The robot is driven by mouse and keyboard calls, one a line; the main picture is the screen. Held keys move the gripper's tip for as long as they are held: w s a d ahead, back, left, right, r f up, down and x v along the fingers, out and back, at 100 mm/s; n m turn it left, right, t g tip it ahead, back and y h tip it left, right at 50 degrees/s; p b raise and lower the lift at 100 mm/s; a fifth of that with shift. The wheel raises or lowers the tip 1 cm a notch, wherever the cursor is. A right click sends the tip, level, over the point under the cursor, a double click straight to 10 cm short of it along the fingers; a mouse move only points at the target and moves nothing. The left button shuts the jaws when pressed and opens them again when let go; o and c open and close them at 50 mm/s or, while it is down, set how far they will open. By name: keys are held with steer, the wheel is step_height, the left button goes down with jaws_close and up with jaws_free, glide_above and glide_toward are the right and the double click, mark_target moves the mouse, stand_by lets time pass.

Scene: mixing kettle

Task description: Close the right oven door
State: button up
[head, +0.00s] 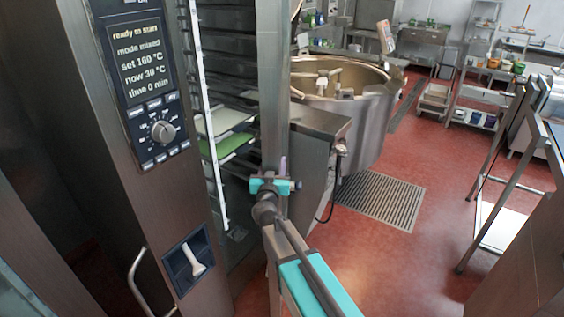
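The oven (150,200) stands at the left, with a lit display and a knob on its front. Its chamber is open, and I see racks with a pale tray and a green tray (235,143) inside. A tall upright steel panel (274,75) borders the right of the opening; it looks like the open oven door seen nearly edge-on. My gripper (275,185), with teal parts, is in front of the lower part of this panel. I cannot tell whether it touches the panel. Its fingertips face away and are mostly hidden, so its opening is unclear.
A large mixing kettle (345,95) and its steel housing stand just behind and right of the panel. A floor grate (380,198) lies below it. Red floor is clear at centre right. A steel trolley frame (495,190) stands at the right, with shelves and counters behind.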

steer(key=shift+w+a+f+m+g+h+p, duration=0.15)
steer(key=shift+a+m+h+p, duration=0.4)
steer(key=shift+a, duration=1.35)
steer(key=shift+w+a+f+m+g+h+p, duration=0.1)
steer(key=shift+w+a+f+m+h+p, duration=0.15)
steer(key=shift+a+h, duration=1.1)
steer(key=shift+w+a+f+m+g+h+p, duration=0.15)
steer(key=shift+a+m+p, duration=0.25)
steer(key=shift+a, duration=2.05)
steer(key=shift+s, duration=0.1)
steer(key=o, duration=1.4)
steer(key=shift+r, duration=0.1)
steer(key=shift+c, duration=0.2)
steer(key=shift+o, duration=0.8)
steer(key=shift+s+r, duration=0.1)
steer(key=shift+d, duration=0.1)
steer(key=shift+r, duration=0.1)
steer(key=b+v, duration=0.5)
steer(key=v, duration=0.8)
steer(key=shift+s, duration=0.3)
